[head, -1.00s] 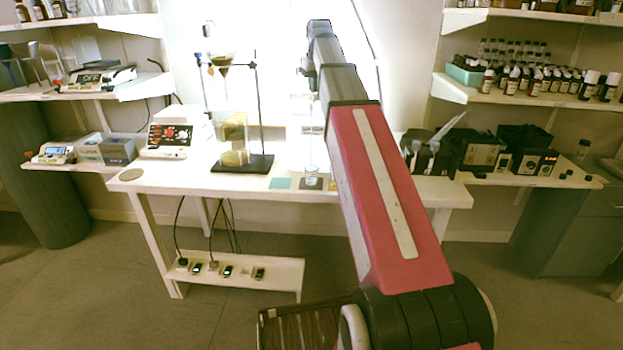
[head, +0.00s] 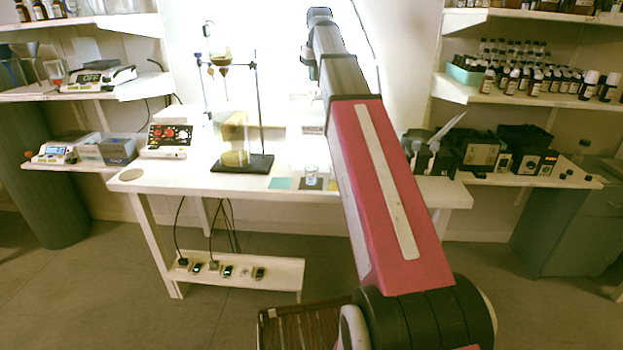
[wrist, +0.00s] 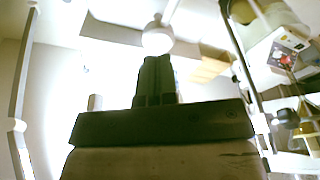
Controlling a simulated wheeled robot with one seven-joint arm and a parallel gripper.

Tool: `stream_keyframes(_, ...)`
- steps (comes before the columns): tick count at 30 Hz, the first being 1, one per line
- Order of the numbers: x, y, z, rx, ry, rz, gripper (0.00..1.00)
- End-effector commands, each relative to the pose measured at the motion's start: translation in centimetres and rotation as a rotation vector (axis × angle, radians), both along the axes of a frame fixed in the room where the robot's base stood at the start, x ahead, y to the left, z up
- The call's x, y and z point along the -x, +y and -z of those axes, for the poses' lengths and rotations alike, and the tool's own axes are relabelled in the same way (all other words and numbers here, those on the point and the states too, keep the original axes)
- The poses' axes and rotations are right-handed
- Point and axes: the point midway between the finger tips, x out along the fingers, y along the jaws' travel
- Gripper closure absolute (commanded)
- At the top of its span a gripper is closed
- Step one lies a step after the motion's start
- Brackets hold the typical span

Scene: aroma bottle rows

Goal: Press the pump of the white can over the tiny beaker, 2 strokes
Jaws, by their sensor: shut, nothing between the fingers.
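The tiny beaker (head: 311,171), small and clear, stands on a dark square pad (head: 313,184) near the table's front edge, just left of my arm in the head view. I cannot tell how much it holds. I cannot pick out the white can for sure in the head view; my arm and the glare may hide it. In the wrist view my gripper (wrist: 156,62) has its dark fingers together and empty. A bright white rounded knob (wrist: 157,38) with a thin stem shows just beyond the fingertips, possibly the can's pump head; contact cannot be told.
A stand with a funnel and glassware (head: 240,163) is left of the beaker. A teal pad (head: 280,183) lies beside the dark one. A box with red dials (head: 168,139) is farther left; black devices (head: 480,152) are at right.

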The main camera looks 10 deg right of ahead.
Motion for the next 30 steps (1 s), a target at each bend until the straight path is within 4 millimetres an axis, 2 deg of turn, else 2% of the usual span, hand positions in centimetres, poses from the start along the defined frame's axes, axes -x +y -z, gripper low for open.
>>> stream_keyframes(17,0.0,0.0,-0.2,0.0,0.0,0.0,1.0)
stream_keyframes(30,-0.1,0.0,-3.8,0.0,-0.001,0.0,1.0)
